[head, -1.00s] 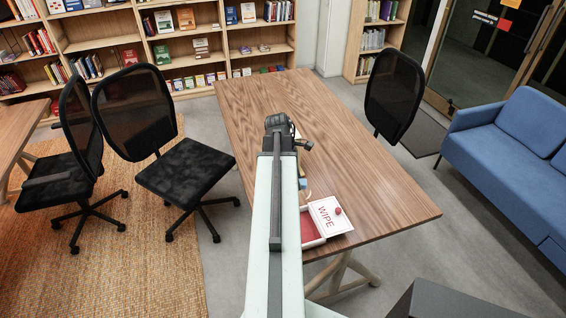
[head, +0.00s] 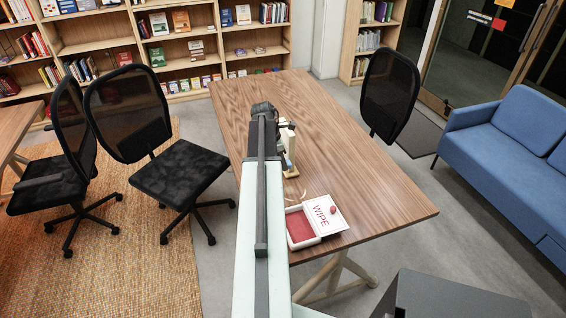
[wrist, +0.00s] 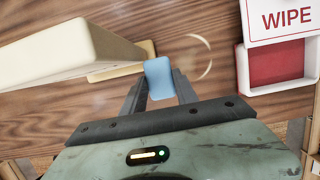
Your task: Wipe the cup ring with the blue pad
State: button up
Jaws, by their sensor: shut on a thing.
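The blue pad (wrist: 159,78) is between the fingers of my gripper (wrist: 157,92) in the wrist view, and the gripper is shut on it. The cup ring (wrist: 209,58) is a thin pale arc on the wood, just right of the pad in the wrist view. Part of the ring also shows in the head view (head: 301,196), beside my arm. I cannot tell whether the pad touches the table. In the head view my arm hides the pad.
A box with a red inside (head: 301,228) and a WIPE lid (head: 325,214) is at the table's near end (head: 385,195). A cream upright object (wrist: 55,52) on a pale wooden base stands close left of the pad in the wrist view. The table's right half is clear.

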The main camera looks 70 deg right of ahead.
jog(key=shift+f+b, duration=2.95)
jog(key=shift+f, duration=0.2)
jog(key=shift+a, duration=0.15)
